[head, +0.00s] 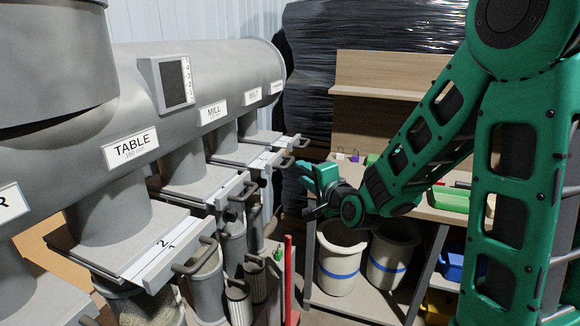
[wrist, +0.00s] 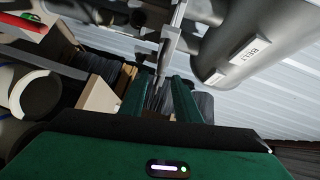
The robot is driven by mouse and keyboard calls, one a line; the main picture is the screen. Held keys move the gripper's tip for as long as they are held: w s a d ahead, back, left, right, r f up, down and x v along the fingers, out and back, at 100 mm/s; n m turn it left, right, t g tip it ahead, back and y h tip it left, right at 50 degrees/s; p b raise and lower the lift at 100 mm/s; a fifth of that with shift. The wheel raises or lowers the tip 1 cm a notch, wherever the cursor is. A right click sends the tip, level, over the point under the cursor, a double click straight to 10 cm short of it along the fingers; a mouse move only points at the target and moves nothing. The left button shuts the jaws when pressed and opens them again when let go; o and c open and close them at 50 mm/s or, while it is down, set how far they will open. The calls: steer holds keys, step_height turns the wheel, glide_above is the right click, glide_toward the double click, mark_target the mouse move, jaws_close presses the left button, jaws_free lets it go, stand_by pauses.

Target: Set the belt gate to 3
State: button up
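The BELT label (head: 253,95) is on the grey duct, and it also shows in the wrist view (wrist: 250,50). The belt gate (head: 250,157) is a flat slide plate below that label. Its bar handle (head: 287,162) sticks out at the right. Its scale numbers are too small to read. My green gripper (head: 314,178) is just right of and slightly below the handle, with a small gap in the head view. In the wrist view my two fingers (wrist: 160,95) are apart with nothing clearly held. A grey bar (wrist: 168,45) shows ahead between them; I cannot tell which gate it belongs to.
Gates marked TABLE (head: 130,147) and MILL (head: 213,112) are nearer, with protruding handles. Another gate (head: 262,137) lies behind. A red post (head: 288,275) stands below. A shelf bench holds two white buckets (head: 340,260) and a green tray (head: 450,200).

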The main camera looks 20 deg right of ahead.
mark_target(290, 164)
steer(key=x, duration=1)
steer(key=shift+w+d, duration=0.1)
steer(key=shift+w, duration=0.2)
jaws_close()
